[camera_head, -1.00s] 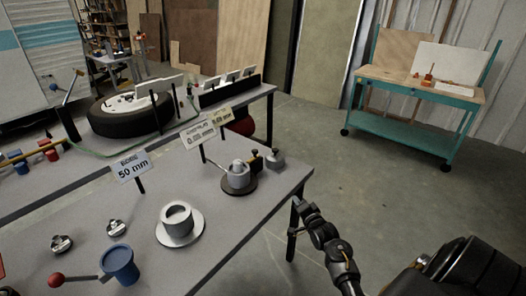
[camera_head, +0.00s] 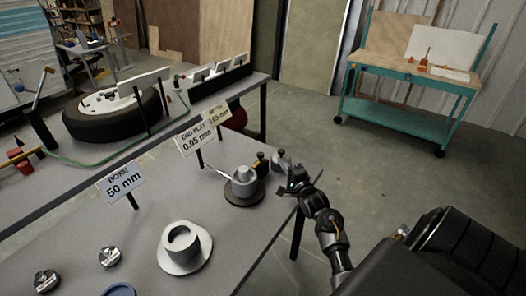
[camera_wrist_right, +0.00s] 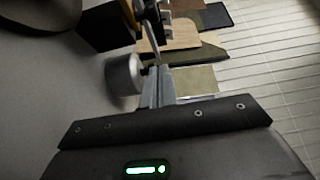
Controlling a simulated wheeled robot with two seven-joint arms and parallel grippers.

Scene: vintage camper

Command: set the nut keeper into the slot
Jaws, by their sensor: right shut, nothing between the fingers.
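My right gripper (camera_head: 294,181) is at the right end of the near bench, beside a small grey knobbed piece (camera_head: 281,162). In the right wrist view its fingers (camera_wrist_right: 159,76) are together with nothing between them, and a grey cylinder (camera_wrist_right: 122,74) is just left of them. A grey hub (camera_head: 244,184) with a raised centre stands on a dark round base left of the gripper, with a small black-and-brass piece (camera_head: 261,163) behind it. I cannot tell which piece is the nut keeper, and no slot can be made out. My left gripper is not in view.
A grey cup on a round plate (camera_head: 185,249) and two small metal parts (camera_head: 109,256) stand on the near bench. Signs (camera_head: 126,183) stand on posts. Behind is a bench with a tyre (camera_head: 115,113). A teal cart (camera_head: 402,112) stands across open floor.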

